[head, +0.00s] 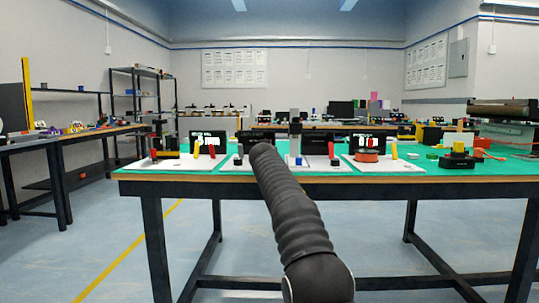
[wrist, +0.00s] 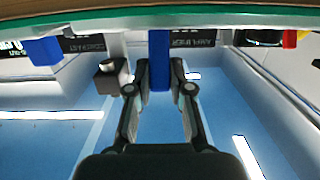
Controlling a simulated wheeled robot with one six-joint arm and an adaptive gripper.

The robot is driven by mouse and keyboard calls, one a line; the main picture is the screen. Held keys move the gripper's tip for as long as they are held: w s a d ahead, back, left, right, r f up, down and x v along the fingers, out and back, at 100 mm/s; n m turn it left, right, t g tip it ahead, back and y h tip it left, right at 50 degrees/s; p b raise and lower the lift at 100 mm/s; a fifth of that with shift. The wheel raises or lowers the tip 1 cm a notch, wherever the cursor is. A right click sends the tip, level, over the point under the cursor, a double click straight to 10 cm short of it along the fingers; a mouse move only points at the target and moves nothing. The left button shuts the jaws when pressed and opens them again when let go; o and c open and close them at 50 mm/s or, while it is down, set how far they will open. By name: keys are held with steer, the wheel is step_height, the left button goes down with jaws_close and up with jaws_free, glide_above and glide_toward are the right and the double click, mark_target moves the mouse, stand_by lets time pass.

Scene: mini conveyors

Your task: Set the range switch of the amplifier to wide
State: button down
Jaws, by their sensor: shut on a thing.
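The amplifier (wrist: 205,38) is a dark panel with its name upside down in the wrist view. In the head view a dark panel (head: 247,136), seemingly the amplifier, is largely behind my arm. A blue upright lever (wrist: 160,62), apparently the range switch, stands in front of it. My gripper (wrist: 158,84) is shut on this lever, with one finger on each side. The range markings cannot be read, so the set position cannot be told. In the head view my arm hides the gripper and lever.
A grey post (head: 295,128) stands just right of my arm, with a dark block (wrist: 110,76) beside the gripper in the wrist view.

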steer(key=shift+a+f, duration=0.1)
steer(key=c, duration=1)
jaws_free()
steer(key=shift+c, duration=0.2)
steer(key=shift+s, duration=0.1)
steer(key=shift+s+r, duration=0.25)
steer(key=shift+s, duration=0.5)
steer(key=s+a+r, duration=0.1)
steer(key=s, duration=0.9)
steer(key=shift+a, duration=0.2)
